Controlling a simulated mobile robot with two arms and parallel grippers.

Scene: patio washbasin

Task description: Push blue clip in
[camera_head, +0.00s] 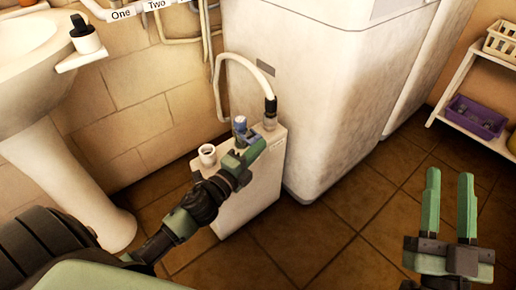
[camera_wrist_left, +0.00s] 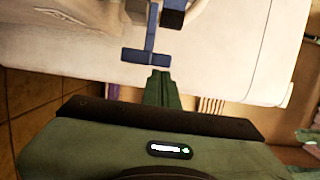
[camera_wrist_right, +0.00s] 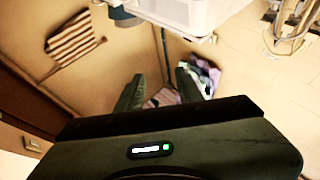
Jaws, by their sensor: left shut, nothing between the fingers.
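The blue clip (camera_head: 240,125) is on top of a small white box (camera_head: 262,185), beside a hose fitting. In the left wrist view the clip (camera_wrist_left: 148,56) looks like a blue T-shaped piece, just beyond my fingertips. My left gripper (camera_head: 258,146) is shut and empty, low over the box top and close to the clip. Its closed fingers also show in the left wrist view (camera_wrist_left: 160,78); I cannot tell whether they touch the clip. My right gripper (camera_head: 449,172) is open and empty, over the floor at the right, away from the box.
A hose (camera_head: 248,62) arches to a black connector (camera_head: 270,105) on the box. A white open spout (camera_head: 207,153) stands at the box's left. A large white appliance (camera_head: 310,90) stands close behind. A washbasin (camera_head: 30,60) is at left, a shelf (camera_head: 470,120) at right.

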